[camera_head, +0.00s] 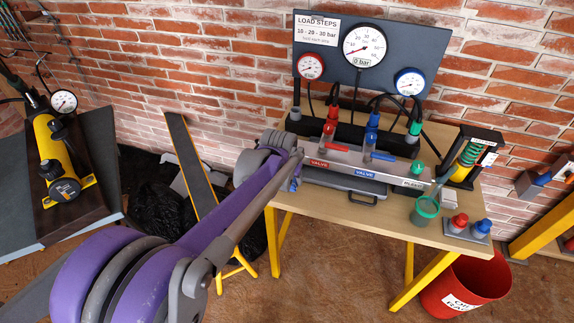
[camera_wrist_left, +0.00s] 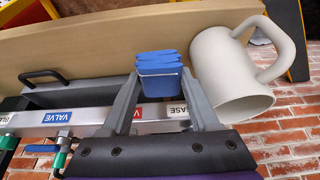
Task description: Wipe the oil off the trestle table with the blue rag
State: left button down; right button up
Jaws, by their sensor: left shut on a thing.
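The trestle table (camera_head: 345,212) has a pale wood top on yellow legs; its top also fills the upper part of the left wrist view (camera_wrist_left: 110,50). My left gripper (camera_wrist_left: 158,92) is shut on the folded blue rag (camera_wrist_left: 158,66), in front of the silver valve block. I cannot tell whether the rag touches the wood. In the head view my purple left arm hides the gripper, the rag and the table's left end. No oil shows on the visible wood. My right gripper is not in view.
A pale mug (camera_wrist_left: 232,75) is close beside the rag. The valve block (camera_head: 355,170) with a black-handled case (camera_wrist_left: 75,90) stands along the table. A green cup (camera_head: 425,210) and red and blue fittings (camera_head: 460,222) sit right. A red bin (camera_head: 480,285) stands below.

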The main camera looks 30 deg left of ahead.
pick_arm(q)
jog(key=shift+a+r+p, duration=0.15)
jog(key=shift+r+p, duration=0.4)
jog(key=shift+r, duration=0.4)
jog(key=shift+r+p, duration=0.8)
jog(key=shift+r, duration=0.3)
